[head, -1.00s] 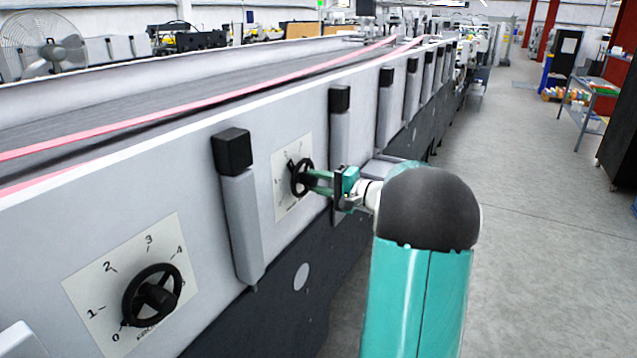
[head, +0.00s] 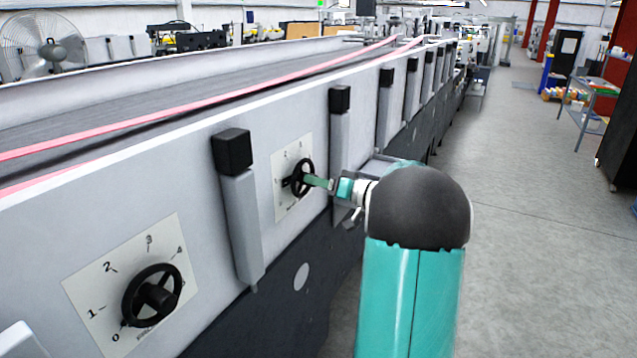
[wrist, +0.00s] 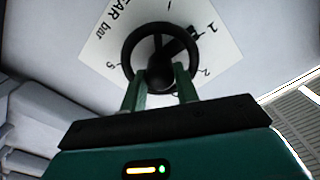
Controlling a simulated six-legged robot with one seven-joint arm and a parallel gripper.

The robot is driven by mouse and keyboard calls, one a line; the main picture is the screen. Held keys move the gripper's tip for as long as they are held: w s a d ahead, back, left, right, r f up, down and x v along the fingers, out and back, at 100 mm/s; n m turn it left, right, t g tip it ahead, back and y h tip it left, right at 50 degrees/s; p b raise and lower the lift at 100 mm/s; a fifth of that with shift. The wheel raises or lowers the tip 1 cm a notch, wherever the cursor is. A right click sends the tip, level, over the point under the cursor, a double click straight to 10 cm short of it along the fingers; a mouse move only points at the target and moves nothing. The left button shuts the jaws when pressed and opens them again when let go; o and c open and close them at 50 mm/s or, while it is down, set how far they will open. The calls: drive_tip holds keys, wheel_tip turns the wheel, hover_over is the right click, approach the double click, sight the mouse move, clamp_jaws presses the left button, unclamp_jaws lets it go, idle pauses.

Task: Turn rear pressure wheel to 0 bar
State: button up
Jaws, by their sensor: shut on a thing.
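The rear pressure wheel (head: 300,179) is a small black handwheel on a white dial plate (head: 284,205), on the machine's side. My gripper (head: 311,180) reaches it from the right and is shut on it. In the wrist view, the wheel (wrist: 129,48) fills the top middle, with the green fingers of my gripper (wrist: 160,84) on either side of its hub. The plate there (wrist: 99,51) shows part of a word ending "EAR bar" and some numbers. I cannot tell the wheel's exact reading.
A second, nearer black handwheel (head: 152,296) sits on its own dial plate, numbered 0 to 4 where visible. A grey upright post with a black cap (head: 233,151) stands between the two dials. Another capped post (head: 340,100) stands just beyond the held wheel. The floor aisle (head: 540,230) is clear.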

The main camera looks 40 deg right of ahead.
drive_tip(key=shift+r+n, duration=0.15)
drive_tip(key=shift+n, duration=4.15)
drive_tip(key=o, duration=1)
drive_tip(key=shift+w, duration=0.1)
drive_tip(key=shift+c, duration=0.2)
drive_tip(key=v, duration=1.4)
